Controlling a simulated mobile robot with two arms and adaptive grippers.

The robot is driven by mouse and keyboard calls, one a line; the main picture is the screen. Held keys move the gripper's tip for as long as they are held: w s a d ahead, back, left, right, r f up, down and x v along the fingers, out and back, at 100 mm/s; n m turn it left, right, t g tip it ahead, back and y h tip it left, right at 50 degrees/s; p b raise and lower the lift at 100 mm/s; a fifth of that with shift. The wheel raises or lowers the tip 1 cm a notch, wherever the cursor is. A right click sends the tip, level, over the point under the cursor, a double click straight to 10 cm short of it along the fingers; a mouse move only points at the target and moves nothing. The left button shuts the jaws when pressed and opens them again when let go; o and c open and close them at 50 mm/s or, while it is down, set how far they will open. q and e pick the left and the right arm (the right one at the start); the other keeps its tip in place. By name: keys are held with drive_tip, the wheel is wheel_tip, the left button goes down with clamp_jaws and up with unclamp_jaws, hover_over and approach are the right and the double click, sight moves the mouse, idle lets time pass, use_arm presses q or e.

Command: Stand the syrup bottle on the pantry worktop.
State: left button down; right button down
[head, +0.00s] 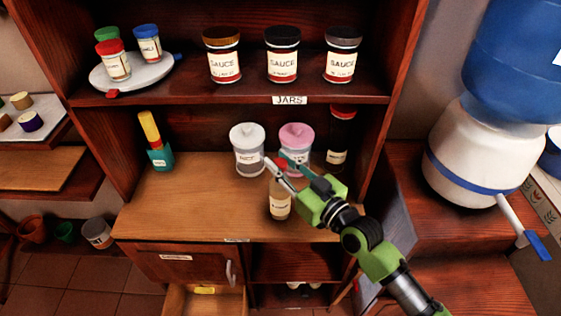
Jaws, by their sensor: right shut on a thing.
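My right gripper (281,166) reaches in from the lower right and is shut on the red cap of a small tan bottle with a pale label (280,206), which I take to be the syrup bottle. The bottle is upright over the front middle of the wooden pantry worktop (195,205). I cannot tell whether its base touches the wood. The fingers hide part of its top. My left gripper is not in view.
Behind the bottle are a white-lidded jar (248,150), a pink-lidded jar (296,138) and a dark bottle (341,137). A teal bottle with a yellow top (156,143) stands at left. Sauce jars (282,56) line the shelf above. The worktop's left front is clear.

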drive_tip(key=shift+r, duration=0.1)
drive_tip(key=c, duration=1.7)
unclamp_jaws()
drive_tip(key=shift+f, duration=0.25)
drive_tip(key=shift+r, duration=0.15)
drive_tip(key=shift+s+d, duration=0.15)
drive_tip(key=shift+s, duration=0.05)
drive_tip(key=b+v, duration=0.2)
drive_tip(key=v, duration=0.9)
drive_tip(key=shift+s+d+r, duration=0.1)
drive_tip(key=shift+s, duration=0.2)
